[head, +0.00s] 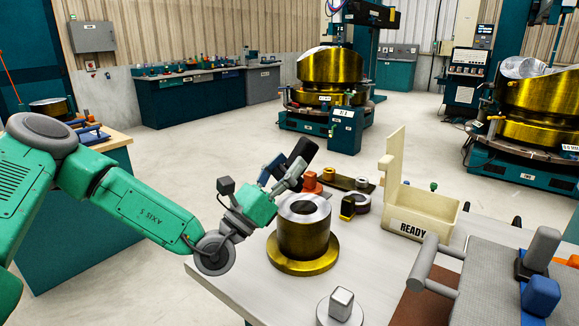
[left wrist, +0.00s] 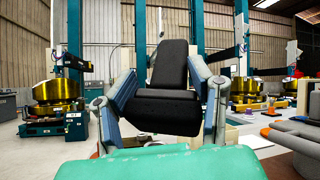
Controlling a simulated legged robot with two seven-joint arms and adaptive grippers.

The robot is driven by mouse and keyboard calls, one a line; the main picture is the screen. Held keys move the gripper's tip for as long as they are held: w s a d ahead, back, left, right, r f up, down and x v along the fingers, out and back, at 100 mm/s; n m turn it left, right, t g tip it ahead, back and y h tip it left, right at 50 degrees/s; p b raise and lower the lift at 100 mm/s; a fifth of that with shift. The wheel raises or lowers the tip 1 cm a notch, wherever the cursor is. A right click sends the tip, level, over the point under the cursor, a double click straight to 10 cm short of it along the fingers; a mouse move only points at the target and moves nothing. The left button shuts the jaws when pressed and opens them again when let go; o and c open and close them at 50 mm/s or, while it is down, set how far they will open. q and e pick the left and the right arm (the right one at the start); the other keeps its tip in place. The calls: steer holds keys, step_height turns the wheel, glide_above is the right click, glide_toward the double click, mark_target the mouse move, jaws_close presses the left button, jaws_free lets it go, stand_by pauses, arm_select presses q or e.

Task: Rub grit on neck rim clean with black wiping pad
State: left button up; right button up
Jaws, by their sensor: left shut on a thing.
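My left gripper (head: 286,174) is above and just behind the rim, shut on the black wiping pad (head: 302,150). The pad is tilted, up in the air and apart from the rim. In the left wrist view the pad (left wrist: 172,78) sits between both fingers. My right gripper is not in view.
A cream bin marked READY (head: 408,227) stands right of the neck piece. Small parts, including an orange one (head: 311,183), lie behind it. A round piece with a pale block (head: 341,303) is in front.

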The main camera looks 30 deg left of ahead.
arm_select(q)
steer(key=shift+a+r, duration=0.25)
steer(key=shift+r, duration=0.25)
steer(key=shift+a+f, duration=0.1)
steer(key=shift+a, duration=0.15)
steer(key=shift+d, duration=0.3)
steer(key=shift+d+r+p, duration=0.25)
steer(key=shift+r+p, duration=1.3)
steer(key=shift+a+r, duration=0.15)
steer(key=shift+a+f, duration=0.2)
steer(key=shift+a, duration=0.05)
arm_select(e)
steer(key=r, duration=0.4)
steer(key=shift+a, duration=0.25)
